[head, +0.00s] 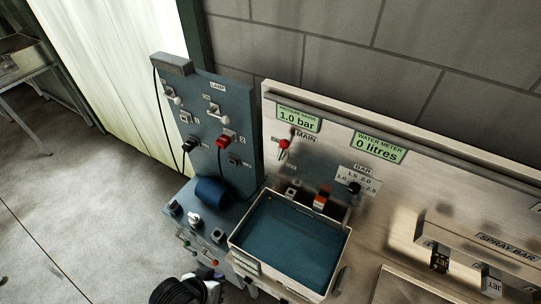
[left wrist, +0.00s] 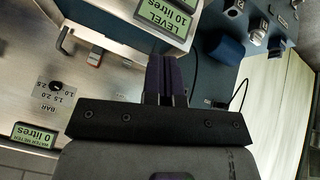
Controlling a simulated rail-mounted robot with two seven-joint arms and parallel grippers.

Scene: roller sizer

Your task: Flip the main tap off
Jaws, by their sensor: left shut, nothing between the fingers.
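The main tap (head: 283,147) is a small red-ended lever on the pale metal panel, below the word MAIN (head: 305,138) in the head view. Its red end stands at the upper right of its short stem. I cannot make out the main tap in the left wrist view, where my gripper body covers part of the panel. My left gripper (left wrist: 166,62) is shut and empty, its dark fingers together, in front of the panel and clear of the tap. Only a dark part of my arm shows at the bottom of the head view. My right gripper is not in view.
The pressure gauge (head: 298,118) reads 1.0 bar and the water meter (head: 380,149) reads 0 litres. A black bar knob (head: 354,187) and an orange-red spout lever (head: 320,200) sit nearby. A metal-rimmed tank (head: 338,262) stands below. A blue switch panel (head: 204,143) stands left.

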